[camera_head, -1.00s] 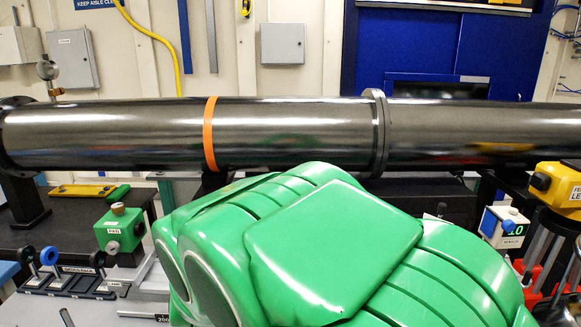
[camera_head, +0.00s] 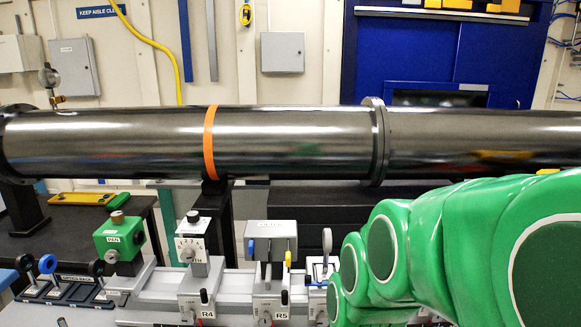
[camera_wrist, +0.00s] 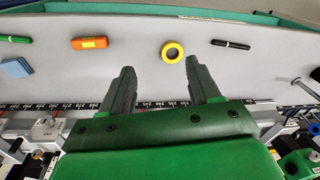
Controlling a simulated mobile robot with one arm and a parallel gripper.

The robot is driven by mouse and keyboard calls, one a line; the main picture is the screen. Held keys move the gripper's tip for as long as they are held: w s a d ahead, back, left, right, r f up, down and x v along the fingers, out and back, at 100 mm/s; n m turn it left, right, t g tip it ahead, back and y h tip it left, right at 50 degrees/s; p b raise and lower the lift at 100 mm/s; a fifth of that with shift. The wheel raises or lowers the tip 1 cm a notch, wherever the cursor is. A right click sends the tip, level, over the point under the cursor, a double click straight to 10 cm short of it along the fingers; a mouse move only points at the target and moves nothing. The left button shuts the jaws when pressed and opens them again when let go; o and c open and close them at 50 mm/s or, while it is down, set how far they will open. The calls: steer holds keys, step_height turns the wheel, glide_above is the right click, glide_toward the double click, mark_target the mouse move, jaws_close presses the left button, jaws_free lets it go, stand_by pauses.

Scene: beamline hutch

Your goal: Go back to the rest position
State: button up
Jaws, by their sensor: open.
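My green arm fills the lower right of the head view, and my gripper is not visible there. In the wrist view my gripper (camera_wrist: 161,88) shows with two dark fingers spread apart and nothing between them. Beyond the fingertips lies a grey surface with a yellow tape roll (camera_wrist: 172,51), an orange box-like item (camera_wrist: 90,43) and a black marker (camera_wrist: 231,44). The fingers appear apart from these items.
A long dark beam pipe (camera_head: 290,140) with an orange band crosses the head view. Below it stand a green PAN box (camera_head: 119,238), a dial unit (camera_head: 193,246) and a grey block (camera_head: 270,240) on the rail. A ruler strip (camera_wrist: 150,105) runs beneath my fingers.

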steer(key=s+d+r+m+g+h, duration=0.1)
steer(key=s+d+r+m+g, duration=0.1)
steer(key=s+d, duration=0.5)
steer(key=shift+s+d+m, duration=0.25)
steer(key=shift+s+m, duration=0.25)
steer(key=shift+s, duration=0.55)
steer(key=shift+r, duration=0.1)
